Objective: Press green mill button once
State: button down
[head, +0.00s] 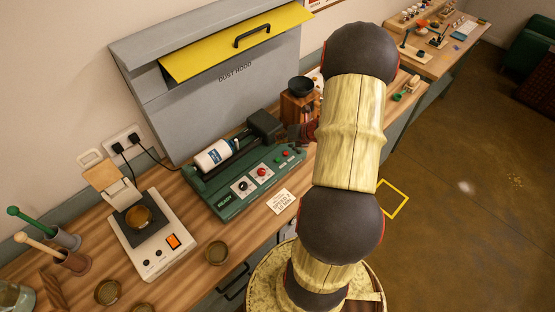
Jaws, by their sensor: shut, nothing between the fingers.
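The green mill (225,205) stands on the wooden bench, left of my arm, with a white jar (215,155) lying on its rollers. A "READY" label is at the panel's left end.
The grey dust hood (225,100) with its raised yellow lid stands behind the mill. A wooden grinder (298,106) stands close behind my gripper. A white scale (150,245) and small bowls are to the left. A card (280,201) lies in front of the mill.

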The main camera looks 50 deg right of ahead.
aim_at(279, 159)
jog(key=shift+m, duration=0.6)
jog(key=shift+f, duration=0.15)
notch_tip(279, 159, down, 9)
jog(key=b, duration=0.7)
jog(key=shift+r, duration=0.2)
jog(key=shift+f+b, duration=0.1)
jog(key=shift+b, duration=0.2)
dwell(0.6)
jog(key=shift+f, duration=0.3)
